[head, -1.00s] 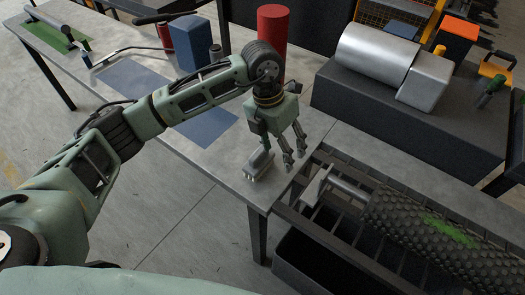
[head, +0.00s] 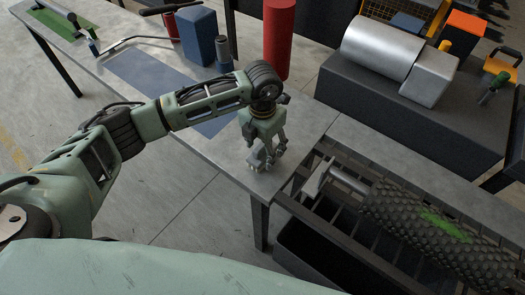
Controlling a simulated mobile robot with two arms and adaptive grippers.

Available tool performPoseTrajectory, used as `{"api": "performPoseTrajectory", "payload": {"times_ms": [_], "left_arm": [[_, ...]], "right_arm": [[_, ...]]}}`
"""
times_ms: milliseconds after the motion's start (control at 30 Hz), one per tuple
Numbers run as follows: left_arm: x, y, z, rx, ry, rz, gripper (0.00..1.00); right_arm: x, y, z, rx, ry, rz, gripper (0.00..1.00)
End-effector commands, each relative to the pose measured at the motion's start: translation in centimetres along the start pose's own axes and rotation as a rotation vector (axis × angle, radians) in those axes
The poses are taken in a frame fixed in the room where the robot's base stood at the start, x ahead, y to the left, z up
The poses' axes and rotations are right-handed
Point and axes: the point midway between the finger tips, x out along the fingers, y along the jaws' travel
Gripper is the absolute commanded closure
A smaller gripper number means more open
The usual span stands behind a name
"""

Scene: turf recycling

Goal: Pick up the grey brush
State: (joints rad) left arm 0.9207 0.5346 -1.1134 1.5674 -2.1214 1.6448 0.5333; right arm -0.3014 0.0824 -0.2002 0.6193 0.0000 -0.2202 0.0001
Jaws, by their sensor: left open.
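The grey brush (head: 257,157) sits on the grey table (head: 222,155) near its front right corner. It is small, with a grey top and pale bristles at its lower edge. My left gripper (head: 264,157) points down right at the brush, with its fingers open around or just beside it. The fingers cover part of the brush, and I cannot tell whether they touch it. My right gripper does not show.
A red cylinder (head: 277,40) and a blue box (head: 198,36) stand behind my arm. A blue mat (head: 135,75) lies on the table. To the right are a slatted frame with a black studded roller (head: 425,220) and a dark block carrying a silver cylinder (head: 380,52).

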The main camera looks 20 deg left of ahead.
Motion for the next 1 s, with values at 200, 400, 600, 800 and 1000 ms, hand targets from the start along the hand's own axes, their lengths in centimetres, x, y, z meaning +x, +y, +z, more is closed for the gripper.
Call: {"api": "performPoseTrajectory", "payload": {"times_ms": [200, 400, 600, 800, 1000], "left_arm": [[0.00, -0.02, 0.01, 0.000, 0.000, -0.001, 0.49], [-0.02, -0.03, 0.01, 0.000, 0.000, -0.001, 0.66], [-0.03, -0.03, 0.02, 0.000, 0.000, -0.001, 0.84], [-0.06, -0.03, 0.04, 0.000, -0.001, -0.001, 0.91], [-0.31, -0.01, 0.08, -0.001, -0.002, -0.001, 0.91]], "right_arm": [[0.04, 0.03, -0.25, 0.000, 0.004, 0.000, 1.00], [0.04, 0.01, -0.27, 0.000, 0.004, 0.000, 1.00], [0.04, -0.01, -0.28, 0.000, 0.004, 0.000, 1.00], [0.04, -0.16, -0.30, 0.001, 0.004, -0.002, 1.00], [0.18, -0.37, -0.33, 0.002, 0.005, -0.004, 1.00]]}}
